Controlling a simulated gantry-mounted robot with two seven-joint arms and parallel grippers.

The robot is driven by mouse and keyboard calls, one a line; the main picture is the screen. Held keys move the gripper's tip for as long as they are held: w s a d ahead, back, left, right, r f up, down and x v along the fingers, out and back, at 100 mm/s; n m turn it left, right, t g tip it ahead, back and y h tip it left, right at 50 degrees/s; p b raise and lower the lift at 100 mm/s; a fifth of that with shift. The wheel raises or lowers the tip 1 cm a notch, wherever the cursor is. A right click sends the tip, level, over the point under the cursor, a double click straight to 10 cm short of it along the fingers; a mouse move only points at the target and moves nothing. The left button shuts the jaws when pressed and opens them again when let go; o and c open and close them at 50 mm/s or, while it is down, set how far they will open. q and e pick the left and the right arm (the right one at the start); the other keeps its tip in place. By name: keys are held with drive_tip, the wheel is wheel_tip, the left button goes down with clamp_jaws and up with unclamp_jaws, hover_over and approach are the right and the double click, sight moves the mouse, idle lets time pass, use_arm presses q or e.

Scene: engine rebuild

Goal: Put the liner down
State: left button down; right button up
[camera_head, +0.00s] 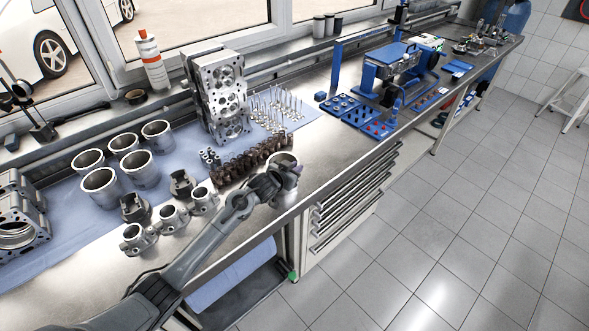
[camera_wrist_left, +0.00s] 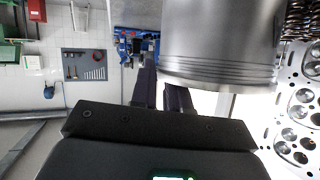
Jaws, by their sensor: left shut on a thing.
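The liner, a grey metal cylinder (camera_head: 281,159), is at the tip of my left arm in the head view, near the front edge of the steel bench. My left gripper (camera_head: 287,178) is shut on its near side and hides much of it. In the left wrist view the liner (camera_wrist_left: 220,40) fills the top right, with fine grooves round its lower end, beside my dark left fingers (camera_wrist_left: 162,92). I cannot tell whether it touches the bench. Several similar liners (camera_head: 100,184) stand upright on the blue cloth at left. My right gripper is in neither view.
Pistons with rods (camera_head: 172,217) stand left of my left forearm. Valve springs (camera_head: 250,160) stand in rows just left of the held liner, and a cylinder head (camera_head: 220,95) stands behind them. Bare bench top (camera_head: 325,150) lies right of the liner. Blue trays (camera_head: 375,127) are further right.

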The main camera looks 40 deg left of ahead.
use_arm(q)
drive_tip(key=c, duration=1.1)
unclamp_jaws()
drive_tip(key=shift+s+f, duration=0.15)
drive_tip(key=shift+f, duration=0.15)
drive_tip(key=shift+r, duration=0.1)
drive_tip(key=shift+r, duration=0.1)
drive_tip(key=p+v, duration=0.1)
drive_tip(key=v, duration=1)
drive_tip(key=s+d+f+m+g, duration=0.1)
drive_tip(key=s+d+f+g, duration=0.2)
drive_tip(key=s+d+f, duration=0.4)
drive_tip(key=s+d+f+g, duration=0.2)
drive_tip(key=s+d, duration=0.3)
drive_tip(key=s, duration=0.5)
drive_tip(key=s+d+g, duration=0.1)
drive_tip(key=s+d, duration=0.1)
drive_tip(key=s, duration=0.3)
drive_tip(key=s+d+g+h, duration=0.1)
drive_tip(key=s+d+g, duration=0.1)
drive_tip(key=s, duration=0.2)
drive_tip(key=s+d+m+g, duration=0.1)
drive_tip(key=s+d, duration=0.2)
drive_tip(key=s, duration=0.2)
drive_tip(key=shift+s+f+g+h, duration=0.3)
drive_tip(key=shift+f+g+h, duration=0.05)
drive_tip(key=shift+g+h, duration=0.05)
drive_tip(key=shift+p, duration=0.3)
